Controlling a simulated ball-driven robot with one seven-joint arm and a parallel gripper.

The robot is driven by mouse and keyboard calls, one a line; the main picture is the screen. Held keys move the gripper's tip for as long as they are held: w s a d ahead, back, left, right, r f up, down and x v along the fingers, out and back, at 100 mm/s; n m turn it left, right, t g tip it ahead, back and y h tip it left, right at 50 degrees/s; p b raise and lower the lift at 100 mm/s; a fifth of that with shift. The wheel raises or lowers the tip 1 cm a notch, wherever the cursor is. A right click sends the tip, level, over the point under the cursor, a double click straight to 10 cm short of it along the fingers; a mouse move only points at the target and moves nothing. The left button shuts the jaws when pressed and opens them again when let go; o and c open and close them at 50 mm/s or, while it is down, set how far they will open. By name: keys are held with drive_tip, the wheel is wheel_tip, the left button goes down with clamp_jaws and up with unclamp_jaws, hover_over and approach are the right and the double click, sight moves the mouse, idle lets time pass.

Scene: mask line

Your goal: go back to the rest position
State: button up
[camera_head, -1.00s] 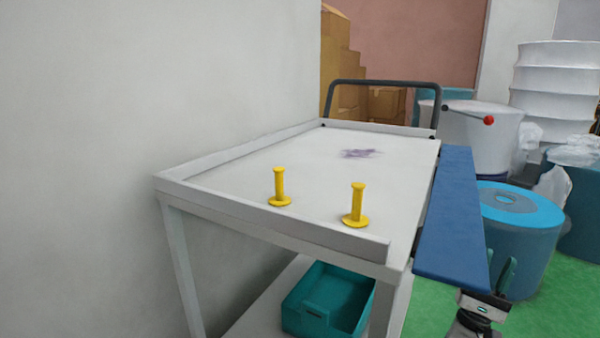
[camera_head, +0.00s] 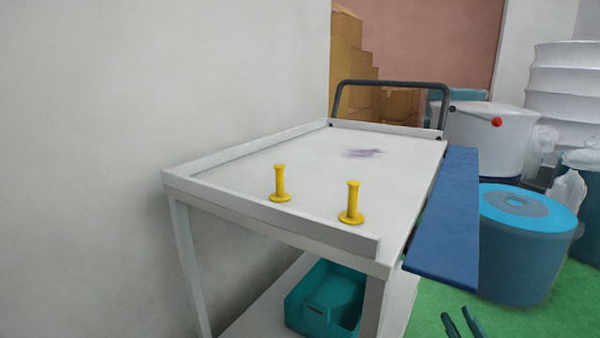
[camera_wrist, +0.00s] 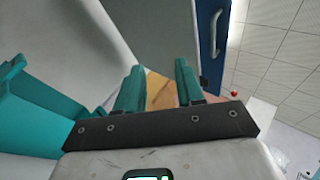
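My gripper (camera_head: 460,316) shows only as two green fingers at the bottom edge of the head view, right of the cart and below the blue side board. In the wrist view my gripper (camera_wrist: 159,72) has its two green fingers apart with nothing held between them. The rest of my arm is out of the head view.
A white cart (camera_head: 240,230) holds two yellow flanged posts (camera_head: 280,184) (camera_head: 351,203) and has a blue side board (camera_head: 447,215). A teal bin (camera_head: 327,300) sits on its lower shelf. A blue drum (camera_head: 522,240) stands at right. Green floor (camera_head: 530,320) lies clear in front of it.

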drive_tip(key=s+a+f+n+g+h, duration=0.1)
drive_tip(key=s+a+f+n+g, duration=0.35)
drive_tip(key=s+f+g, duration=0.45)
drive_tip(key=s+a+f+n+g+h, duration=0.2)
drive_tip(key=s+a+f+n+g, duration=0.2)
drive_tip(key=s+f+n+g, duration=0.5)
drive_tip(key=s+f+n+g+h, duration=0.1)
drive_tip(key=s+f+g+h, duration=0.25)
drive_tip(key=s+h, duration=0.75)
drive_tip(key=s+r+n, duration=0.2)
drive_tip(key=s+r, duration=0.3)
drive_tip(key=s, duration=0.3)
wheel_tip(320, 180, up, 38)
drive_tip(key=p, duration=3.8)
drive_tip(key=shift+a+p, duration=0.2)
drive_tip(key=shift+p, duration=0.15)
drive_tip(key=shift+r+g, duration=0.15)
drive_tip(key=shift+g, duration=0.1)
